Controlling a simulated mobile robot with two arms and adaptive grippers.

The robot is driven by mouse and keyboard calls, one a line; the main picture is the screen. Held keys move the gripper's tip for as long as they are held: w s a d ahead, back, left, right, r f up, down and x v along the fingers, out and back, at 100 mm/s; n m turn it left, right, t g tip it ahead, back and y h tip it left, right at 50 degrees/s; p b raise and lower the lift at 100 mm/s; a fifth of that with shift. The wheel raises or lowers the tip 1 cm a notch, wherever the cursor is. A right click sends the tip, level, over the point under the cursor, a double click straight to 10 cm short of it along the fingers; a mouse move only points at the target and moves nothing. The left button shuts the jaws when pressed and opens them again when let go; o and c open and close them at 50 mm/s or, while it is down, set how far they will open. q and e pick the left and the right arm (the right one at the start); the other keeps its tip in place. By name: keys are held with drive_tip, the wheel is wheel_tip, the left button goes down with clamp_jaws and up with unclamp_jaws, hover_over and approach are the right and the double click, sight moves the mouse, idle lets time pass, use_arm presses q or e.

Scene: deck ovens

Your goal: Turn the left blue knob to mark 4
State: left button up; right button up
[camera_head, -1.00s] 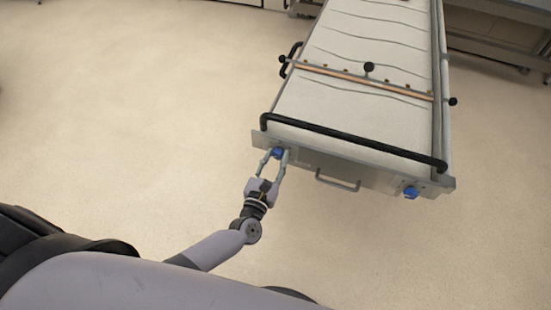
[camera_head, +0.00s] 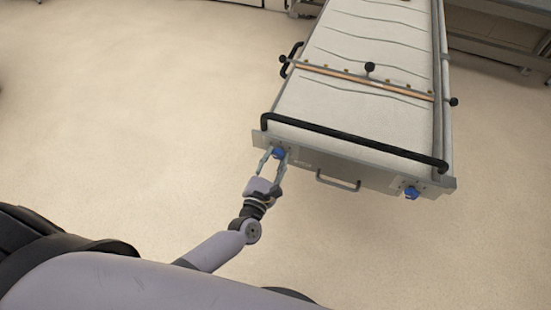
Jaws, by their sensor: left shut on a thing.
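The left blue knob (camera_head: 279,153) sits at the left end of the metal front panel (camera_head: 300,163) of a long white-topped unit. My left gripper (camera_head: 273,158) is shut on this knob, with one finger on each side of it. The marks around the knob are too small to read, so its setting cannot be told. A second blue knob (camera_head: 411,192) is at the right end of the panel, with nothing touching it. My right gripper is not in view.
A black bar (camera_head: 350,142) runs along the unit's front edge above the panel. A grey handle (camera_head: 338,183) juts out between the knobs. A copper-coloured bar (camera_head: 365,80) crosses the white top (camera_head: 345,110). The floor (camera_head: 120,130) to the left is clear.

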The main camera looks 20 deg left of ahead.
use_arm(q)
drive_tip(key=m, duration=0.3)
drive_tip(key=shift+m, duration=0.4)
drive_tip(key=m+p, duration=0.1)
drive_tip(key=m, duration=0.2)
drive_tip(key=shift+m, duration=0.3)
drive_tip(key=m, duration=0.3)
drive_tip(key=shift+r+m+p, duration=0.15)
drive_tip(key=shift+m+p, duration=0.25)
drive_tip(key=m+p, duration=0.1)
drive_tip(key=m, duration=0.3)
drive_tip(key=m+p, duration=0.1)
drive_tip(key=m, duration=0.3)
drive_tip(key=shift+r, duration=0.1)
drive_tip(key=m+p, duration=0.1)
drive_tip(key=m, duration=0.2)
drive_tip(key=shift+m, duration=0.4)
drive_tip(key=m+p, duration=0.1)
drive_tip(key=m, duration=0.5)
drive_tip(key=shift+d, duration=0.1)
